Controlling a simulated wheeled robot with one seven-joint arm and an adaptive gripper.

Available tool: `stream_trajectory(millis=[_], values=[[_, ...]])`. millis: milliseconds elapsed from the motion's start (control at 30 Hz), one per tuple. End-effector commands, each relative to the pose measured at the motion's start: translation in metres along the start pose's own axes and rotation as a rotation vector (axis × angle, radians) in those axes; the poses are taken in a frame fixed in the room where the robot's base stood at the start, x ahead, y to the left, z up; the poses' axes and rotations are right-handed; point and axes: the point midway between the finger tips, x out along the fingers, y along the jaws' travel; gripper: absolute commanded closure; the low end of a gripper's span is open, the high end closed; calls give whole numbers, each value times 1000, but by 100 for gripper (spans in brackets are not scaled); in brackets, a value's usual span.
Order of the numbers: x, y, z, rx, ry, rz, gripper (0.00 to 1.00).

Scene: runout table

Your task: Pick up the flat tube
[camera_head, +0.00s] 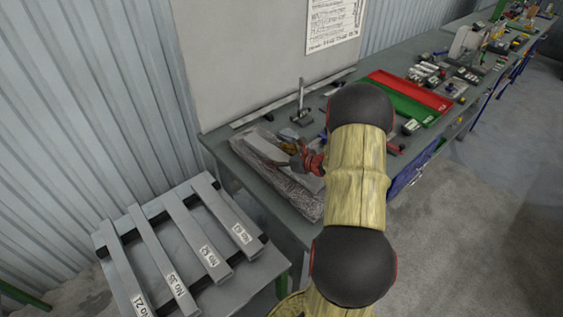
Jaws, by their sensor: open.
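A grey flat bar (263,148), which looks like the flat tube, lies on a rough grey slab (290,191) at the near end of the workbench. My gripper (297,160) is open, at the right end of the bar and close above the slab. It is small in the picture, and I cannot tell whether it touches the bar. My arm covers the area to the right of the gripper. Several other long grey bars with number labels, one of them (208,238), lie side by side on a low stand (262,252) at the lower left.
The workbench (225,145) runs away to the upper right. A small upright stand (301,108) is behind the slab. Red (409,90) and green (407,106) trays and many small parts lie farther along. A corrugated wall is at the left; clear floor is at the right.

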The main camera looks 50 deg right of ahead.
Motion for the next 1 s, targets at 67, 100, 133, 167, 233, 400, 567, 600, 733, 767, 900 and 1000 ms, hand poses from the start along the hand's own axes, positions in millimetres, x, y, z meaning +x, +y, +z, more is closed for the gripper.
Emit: stream_trajectory(millis=[67,100,133,167,233,400,567,600,733,767,900,1000], values=[[2,-1,1,0,-1,-1,33],[2,-1,1,0,-1,-1,33],[2,-1,1,0,-1,-1,33],[2,-1,1,0,-1,-1,33],[2,-1,1,0,-1,-1,34],[2,0,1,-1,-1,-1,44],[2,0,1,-1,-1,-1,53],[2,0,1,-1,-1,-1,55],[2,0,1,-1,-1,-1,63],[2,0,1,-1,-1,-1,65],[2,0,1,-1,-1,-1,73],[2,0,1,-1,-1,-1,78]])
